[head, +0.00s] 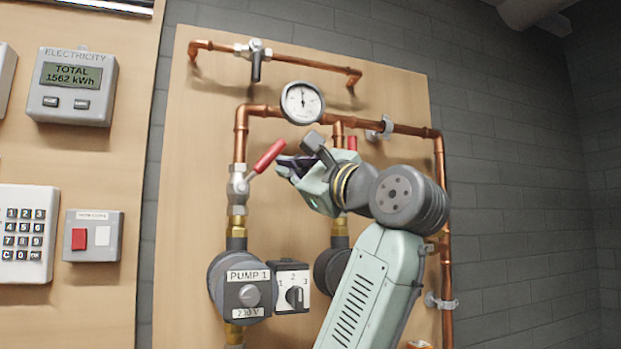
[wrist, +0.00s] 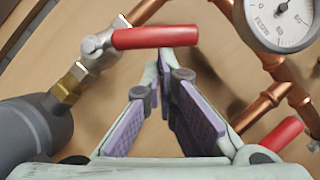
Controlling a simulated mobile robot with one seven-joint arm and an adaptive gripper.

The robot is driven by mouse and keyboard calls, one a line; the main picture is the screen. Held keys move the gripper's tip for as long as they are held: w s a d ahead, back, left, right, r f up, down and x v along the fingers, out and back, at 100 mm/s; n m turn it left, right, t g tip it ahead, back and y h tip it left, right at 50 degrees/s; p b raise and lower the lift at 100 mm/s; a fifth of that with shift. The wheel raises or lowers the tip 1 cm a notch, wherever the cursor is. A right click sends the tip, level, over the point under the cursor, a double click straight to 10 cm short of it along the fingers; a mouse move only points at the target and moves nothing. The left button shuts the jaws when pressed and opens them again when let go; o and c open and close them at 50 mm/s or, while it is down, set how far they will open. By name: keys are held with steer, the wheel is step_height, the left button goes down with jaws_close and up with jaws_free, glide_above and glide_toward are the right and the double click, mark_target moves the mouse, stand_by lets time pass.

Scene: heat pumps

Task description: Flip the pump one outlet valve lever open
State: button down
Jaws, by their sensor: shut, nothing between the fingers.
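The pump one outlet valve (head: 238,187) sits on the pipe above the pump labelled PUMP 1 (head: 246,275). Its red lever (head: 268,157) slants up and to the right, out of line with the upright pipe. In the wrist view the red lever (wrist: 155,37) lies across the top, just beyond my fingertips. My gripper (head: 284,167) is shut and empty, with its tips close to the lever's free end. In the wrist view my gripper (wrist: 164,62) shows purple pads, tips together below the lever. I cannot tell whether they touch it.
A second red lever (head: 352,143) is partly behind my arm; it also shows in the wrist view (wrist: 275,135). A pressure gauge (head: 302,102) and copper pipes (head: 400,129) are above my gripper. A speed dial (head: 293,296) is below. Meter boxes (head: 73,87) hang at left.

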steer(key=shift+s+a+r+p, duration=0.25)
steer(key=shift+s+a+r, duration=0.1)
steer(key=shift+a+r, duration=0.5)
steer(key=shift+s+a+r+p, duration=0.3)
steer(key=shift+a+r, duration=0.25)
steer(key=shift+r, duration=0.5)
steer(key=shift+a, duration=0.1)
